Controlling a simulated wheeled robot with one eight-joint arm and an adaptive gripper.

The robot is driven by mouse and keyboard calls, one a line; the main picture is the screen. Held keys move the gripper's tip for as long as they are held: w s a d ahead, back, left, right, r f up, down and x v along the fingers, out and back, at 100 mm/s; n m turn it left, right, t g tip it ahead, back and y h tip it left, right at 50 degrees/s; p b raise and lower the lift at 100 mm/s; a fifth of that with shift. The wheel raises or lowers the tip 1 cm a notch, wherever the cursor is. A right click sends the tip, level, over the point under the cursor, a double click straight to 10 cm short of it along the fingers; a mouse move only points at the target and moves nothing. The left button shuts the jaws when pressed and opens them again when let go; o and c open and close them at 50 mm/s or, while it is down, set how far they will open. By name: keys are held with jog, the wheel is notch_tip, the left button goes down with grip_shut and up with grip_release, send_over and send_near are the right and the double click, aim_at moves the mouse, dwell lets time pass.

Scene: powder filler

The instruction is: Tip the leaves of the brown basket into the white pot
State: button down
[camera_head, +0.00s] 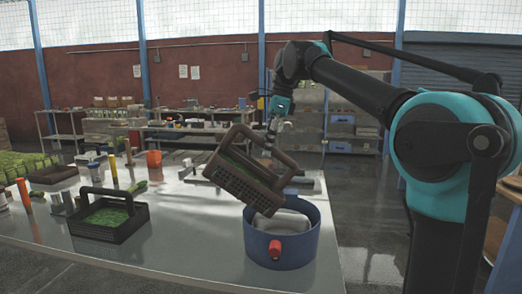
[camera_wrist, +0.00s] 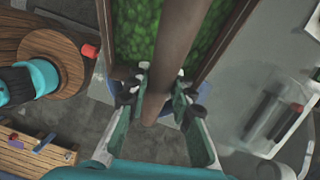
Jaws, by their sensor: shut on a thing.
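My gripper (camera_head: 271,140) is shut on the handle of the brown basket (camera_head: 238,186), which hangs in the air and is tilted, its lower right end down. In the wrist view the fingers (camera_wrist: 160,92) close around the brown handle (camera_wrist: 178,45), and green leaves (camera_wrist: 222,32) show inside the basket on both sides of it. A round blue pot (camera_head: 264,246) with a pale grey inside and a red knob stands on the table, just below and right of the basket. Part of its mouth is hidden by the basket.
A dark basket (camera_head: 127,232) of green leaves stands at the left on the grey table (camera_head: 185,240). The table is clear between the dark basket and the pot.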

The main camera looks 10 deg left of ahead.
jog(key=shift+w+d+f+g+y, duration=0.2)
jog(key=shift+d+y, duration=0.5)
jog(key=shift+d, duration=0.25)
jog(key=shift+w+d+f+g+y, duration=0.1)
jog(key=shift+w+d+f+y, duration=0.1)
jog(key=shift+d+y, duration=0.6)
jog(key=shift+w+d+f+g+y, duration=0.1)
jog(key=shift+w+d+f+y, duration=0.1)
jog(key=shift+d+y, duration=0.65)
jog(key=shift+w+d+f+g+y, duration=0.1)
jog(key=shift+d+f+y, duration=0.3)
jog(key=shift+d, duration=0.2)
jog(key=shift+w+d+f+g+y, duration=0.1)
jog(key=shift+d+f+y, duration=0.25)
jog(key=shift+d, duration=0.25)
jog(key=shift+d+f+g+y, duration=0.1)
jog(key=shift+d+f+y, duration=0.3)
jog(key=shift+d, duration=0.2)
jog(key=shift+r, duration=0.1)
